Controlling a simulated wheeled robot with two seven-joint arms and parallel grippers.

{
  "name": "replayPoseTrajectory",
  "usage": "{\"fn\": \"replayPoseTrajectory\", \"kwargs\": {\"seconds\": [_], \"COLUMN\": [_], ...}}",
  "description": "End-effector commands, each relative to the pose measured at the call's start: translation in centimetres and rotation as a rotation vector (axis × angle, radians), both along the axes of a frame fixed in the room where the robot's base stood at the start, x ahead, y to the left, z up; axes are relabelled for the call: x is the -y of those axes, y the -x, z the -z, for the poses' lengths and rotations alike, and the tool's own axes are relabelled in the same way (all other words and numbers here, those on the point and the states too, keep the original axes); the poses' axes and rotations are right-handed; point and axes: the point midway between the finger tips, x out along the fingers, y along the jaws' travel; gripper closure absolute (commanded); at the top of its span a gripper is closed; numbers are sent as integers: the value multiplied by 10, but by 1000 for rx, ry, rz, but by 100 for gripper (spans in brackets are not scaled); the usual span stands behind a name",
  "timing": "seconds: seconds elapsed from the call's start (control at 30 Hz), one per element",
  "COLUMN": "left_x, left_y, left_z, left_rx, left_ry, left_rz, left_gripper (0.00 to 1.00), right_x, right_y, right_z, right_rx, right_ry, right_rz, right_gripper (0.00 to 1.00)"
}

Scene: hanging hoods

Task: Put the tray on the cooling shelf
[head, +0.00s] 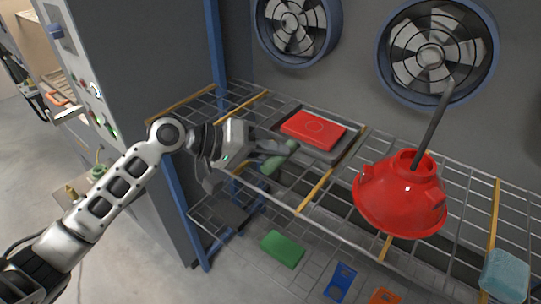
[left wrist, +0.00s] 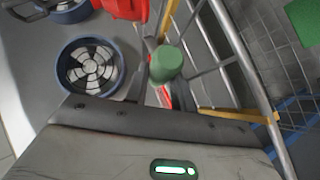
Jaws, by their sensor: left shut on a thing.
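The dark grey tray (head: 345,150) carries a flat red piece (head: 313,129) and is at the wire cooling shelf (head: 425,160), below the fans. It looks level; whether it touches the wires or is just above them I cannot tell. My left gripper (head: 279,154) is shut on the tray's green handle at its near left side. In the left wrist view, the round end of the green handle (left wrist: 166,63) shows between the fingers, with a strip of red behind; most of the tray is hidden there. My right gripper is in neither view.
A red hood (head: 395,205) hangs on a dark rod over the shelf, right of the tray. A light blue block (head: 506,272) is at the right. Below are a green block (head: 283,249) and a blue piece (head: 340,282). A blue post (head: 185,215) stands left.

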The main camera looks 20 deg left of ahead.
Motion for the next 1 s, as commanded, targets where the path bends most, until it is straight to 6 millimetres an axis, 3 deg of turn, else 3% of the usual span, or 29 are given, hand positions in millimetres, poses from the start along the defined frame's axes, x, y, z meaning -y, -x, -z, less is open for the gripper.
{"fn": "replayPoseTrajectory", "kwargs": {"seconds": [0.33, 0.37, 0.4, 0.77, 1.0], "left_x": [-1, -1, -1, -6, -41], "left_y": [-1, 0, 0, 3, 23], "left_z": [11, 14, 14, 12, -3], "left_rx": [7, 1, 1, 1, 1], "left_ry": [3, 0, 0, -2, -5], "left_rz": [-1, 0, 0, -2, -3], "left_gripper": [100, 70, 66, 66, 66], "right_x": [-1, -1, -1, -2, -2], "right_y": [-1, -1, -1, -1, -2], "right_z": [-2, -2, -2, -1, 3], "right_rx": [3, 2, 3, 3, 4], "right_ry": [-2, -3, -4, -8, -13], "right_rz": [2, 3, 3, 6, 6], "right_gripper": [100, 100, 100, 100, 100]}}
